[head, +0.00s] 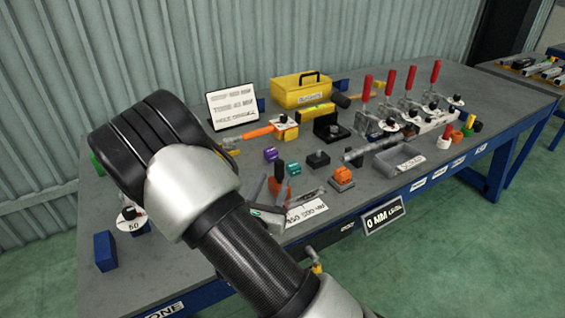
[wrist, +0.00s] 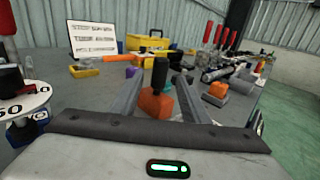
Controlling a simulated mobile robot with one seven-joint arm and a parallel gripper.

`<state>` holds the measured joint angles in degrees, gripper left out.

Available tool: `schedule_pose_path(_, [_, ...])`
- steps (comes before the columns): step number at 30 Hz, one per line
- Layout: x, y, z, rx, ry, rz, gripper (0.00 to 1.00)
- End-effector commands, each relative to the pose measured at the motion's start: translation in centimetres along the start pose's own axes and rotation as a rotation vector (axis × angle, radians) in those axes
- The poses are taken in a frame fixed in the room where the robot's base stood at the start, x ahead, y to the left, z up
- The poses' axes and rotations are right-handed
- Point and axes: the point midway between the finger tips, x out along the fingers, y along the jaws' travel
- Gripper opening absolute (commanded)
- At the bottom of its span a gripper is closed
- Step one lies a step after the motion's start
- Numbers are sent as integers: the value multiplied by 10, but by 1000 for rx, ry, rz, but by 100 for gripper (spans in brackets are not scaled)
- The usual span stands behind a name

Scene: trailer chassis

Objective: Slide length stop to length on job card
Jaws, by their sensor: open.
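An orange block with a black upright handle (head: 280,183), probably the length stop, stands near the front edge of the bench. In the wrist view this orange block (wrist: 156,103) shows between the two fingers. My gripper (head: 284,190) is open, with one finger on each side of the block; contact cannot be told. It also shows in the wrist view (wrist: 160,84). The job card (head: 232,107) is a framed white card at the back; its text is too blurred to read. A display (head: 384,215) on the front edge reads 0 MM.
A white label strip (head: 307,211) lies beside my gripper. Another orange block (head: 343,175) on a grey base stands to the right, near a grey tray (head: 399,160). A yellow toolbox (head: 301,90) and red-handled clamps (head: 409,80) stand behind. A blue block (head: 105,251) is at left.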

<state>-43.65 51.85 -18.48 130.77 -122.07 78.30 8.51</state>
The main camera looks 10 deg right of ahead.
Motion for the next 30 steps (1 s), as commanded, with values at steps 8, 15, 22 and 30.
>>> schedule_pose_path(8, [62, -1, -1, 2, -1, -2, 42])
schedule_pose_path(15, [97, 0, -1, 1, 0, -1, 42])
schedule_pose_path(22, [108, 0, 0, 0, 1, -1, 42])
schedule_pose_path(30, [108, 0, 0, 0, 1, -1, 32])
